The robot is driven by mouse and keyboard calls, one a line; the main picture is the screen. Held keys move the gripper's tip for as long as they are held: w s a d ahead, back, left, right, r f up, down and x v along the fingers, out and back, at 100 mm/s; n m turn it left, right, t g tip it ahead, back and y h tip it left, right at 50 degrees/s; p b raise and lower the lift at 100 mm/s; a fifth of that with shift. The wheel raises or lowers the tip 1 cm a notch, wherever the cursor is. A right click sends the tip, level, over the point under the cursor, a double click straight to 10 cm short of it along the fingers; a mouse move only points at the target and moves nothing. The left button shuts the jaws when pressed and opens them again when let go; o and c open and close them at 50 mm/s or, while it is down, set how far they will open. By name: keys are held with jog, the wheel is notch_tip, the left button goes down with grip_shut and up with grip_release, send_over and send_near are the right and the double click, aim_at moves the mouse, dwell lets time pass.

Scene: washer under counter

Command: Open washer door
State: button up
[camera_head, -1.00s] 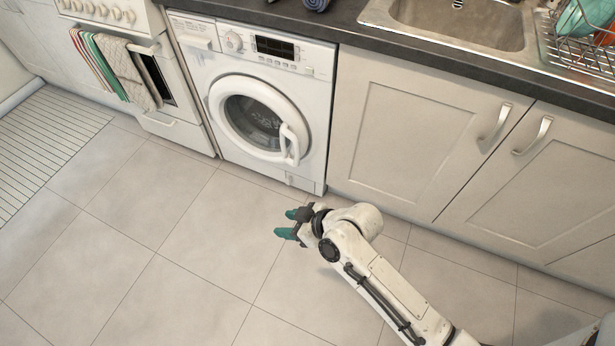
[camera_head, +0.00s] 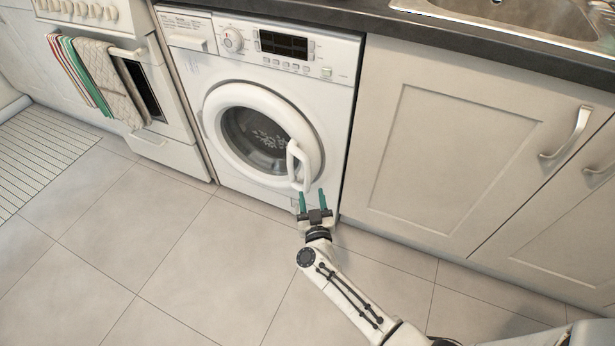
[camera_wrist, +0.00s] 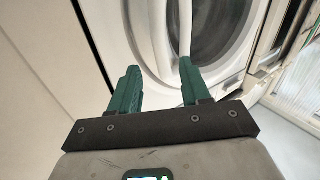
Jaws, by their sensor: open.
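The white washer (camera_head: 195,70) stands under the counter, and its round door (camera_head: 222,160) looks shut. The door's white vertical handle (camera_head: 298,166) is on the right side of the door. My gripper (camera_head: 312,192) is open, with its two green fingers pointing toward the washer just below the handle in the head view. In the wrist view my gripper (camera_wrist: 158,75) has its fingers apart, with the handle (camera_wrist: 186,72) ahead near the right finger. I cannot tell whether a finger touches it; nothing is held.
A cabinet (camera_head: 440,150) with metal handles is right of the washer. A white oven (camera_head: 165,120) with hanging towels (camera_head: 105,80) is on the left. The dark countertop (camera_head: 450,40) runs above. The tiled floor (camera_head: 150,255) in front is clear.

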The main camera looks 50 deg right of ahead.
aim_at(308, 177)
jog(key=b+x, duration=0.4)
jog(key=x, duration=0.4)
jog(key=shift+w+d+f, duration=0.1)
jog(key=shift+w+f, duration=0.05)
jog(key=shift+w+d, duration=0.4)
jog(key=shift+w, duration=0.1)
jog(key=shift+c, duration=0.2)
grip_shut()
